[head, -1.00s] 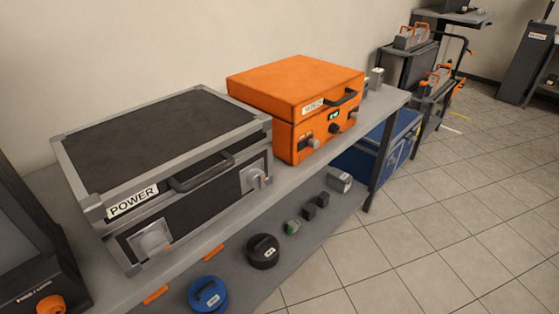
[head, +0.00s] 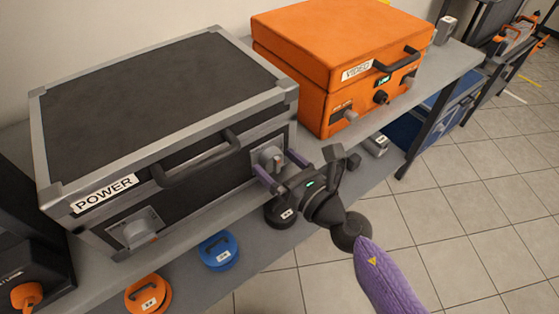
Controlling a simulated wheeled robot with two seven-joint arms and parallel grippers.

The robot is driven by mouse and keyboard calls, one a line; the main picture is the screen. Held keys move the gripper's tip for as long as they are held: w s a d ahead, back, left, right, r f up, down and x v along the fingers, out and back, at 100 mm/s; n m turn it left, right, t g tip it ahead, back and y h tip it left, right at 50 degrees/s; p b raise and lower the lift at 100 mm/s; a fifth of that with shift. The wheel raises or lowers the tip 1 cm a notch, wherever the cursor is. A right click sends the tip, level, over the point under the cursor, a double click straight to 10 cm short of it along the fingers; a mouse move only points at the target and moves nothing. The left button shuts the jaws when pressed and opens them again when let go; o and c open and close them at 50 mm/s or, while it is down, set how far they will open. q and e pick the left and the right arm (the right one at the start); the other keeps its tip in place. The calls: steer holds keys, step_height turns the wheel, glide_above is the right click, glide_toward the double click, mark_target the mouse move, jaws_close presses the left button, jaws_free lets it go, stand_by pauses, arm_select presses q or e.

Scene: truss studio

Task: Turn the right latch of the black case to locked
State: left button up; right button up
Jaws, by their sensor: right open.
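The black case (head: 160,90) with grey metal edges and a POWER label stands on the upper shelf at the left. Its right latch (head: 268,158) is a grey knob on a plate at the right of its front. Its left latch (head: 138,230) is a similar knob at the lower left of the front. My right gripper (head: 276,170) comes in from the right and is open. Its two purple-tipped fingers lie on either side of the right latch, close to the case front. I cannot tell whether they touch the knob. My left gripper is not in view.
An orange VIDEO case (head: 330,60) stands right of the black case. The case's handle (head: 200,160) sticks out between the latches. Blue (head: 217,250) and orange (head: 148,294) round items lie on the lower shelf. The tiled floor (head: 450,220) at right is clear.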

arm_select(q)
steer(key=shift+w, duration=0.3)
arm_select(e)
steer(key=shift+w+a, duration=0.1)
